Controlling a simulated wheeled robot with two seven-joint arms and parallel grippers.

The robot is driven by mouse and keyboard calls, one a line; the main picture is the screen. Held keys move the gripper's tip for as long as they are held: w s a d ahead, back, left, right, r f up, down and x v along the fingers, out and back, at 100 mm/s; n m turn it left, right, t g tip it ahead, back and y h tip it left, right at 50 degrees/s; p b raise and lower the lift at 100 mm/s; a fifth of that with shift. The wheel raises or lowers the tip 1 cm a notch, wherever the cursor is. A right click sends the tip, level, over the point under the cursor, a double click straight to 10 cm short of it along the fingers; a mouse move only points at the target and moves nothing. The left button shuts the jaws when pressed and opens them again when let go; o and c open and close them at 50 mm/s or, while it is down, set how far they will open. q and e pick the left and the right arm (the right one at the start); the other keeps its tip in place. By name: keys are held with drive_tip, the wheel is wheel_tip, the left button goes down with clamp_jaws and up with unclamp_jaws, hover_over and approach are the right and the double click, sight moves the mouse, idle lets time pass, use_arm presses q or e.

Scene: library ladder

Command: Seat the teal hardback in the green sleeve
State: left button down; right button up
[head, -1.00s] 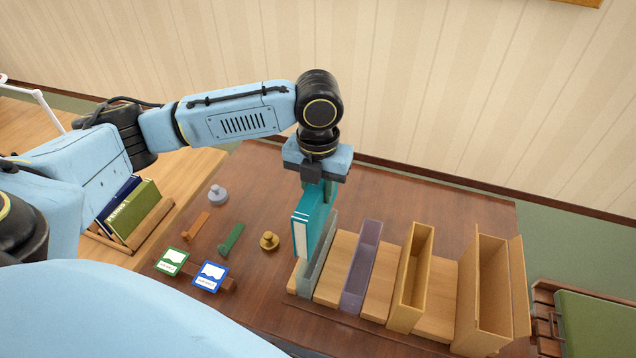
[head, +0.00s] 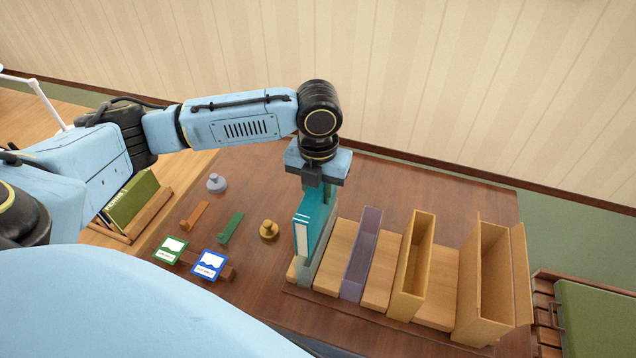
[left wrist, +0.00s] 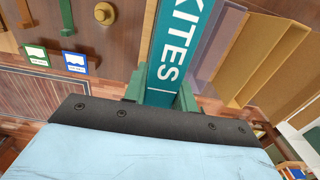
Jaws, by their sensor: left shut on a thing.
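The teal hardback (head: 308,232) hangs upright below my left gripper (head: 315,184), which is shut on its upper end. Its white lettering shows in the left wrist view (left wrist: 178,50), between the green fingers. The green sleeve (head: 306,275) is translucent and stands at the left end of the row of sleeves. The book is over this sleeve, roughly in line with it, and hides most of its mouth. The book's lower end appears to be at the mouth; I cannot tell whether it is inside. My right gripper is not in view.
A purple sleeve (head: 357,274), a yellow sleeve (head: 407,292) and a wider tan sleeve (head: 481,318) stand to the right. Green (head: 170,250) and blue (head: 209,264) cards, hooks and knobs lie left on the brown table (head: 390,193). A book rack (head: 145,222) stands farther left.

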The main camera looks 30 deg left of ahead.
sight(319, 220)
use_arm(q)
drive_tip(key=shift+f, duration=0.6)
idle(0.3)
drive_tip(key=shift+p, duration=0.45)
idle(0.6)
drive_tip(key=shift+p, duration=0.5)
idle(0.4)
drive_tip(key=shift+f+b, duration=1.8)
drive_tip(key=shift+f, duration=2.75)
drive_tip(key=c, duration=1)
unclamp_jaws()
drive_tip(key=shift+c, duration=0.2)
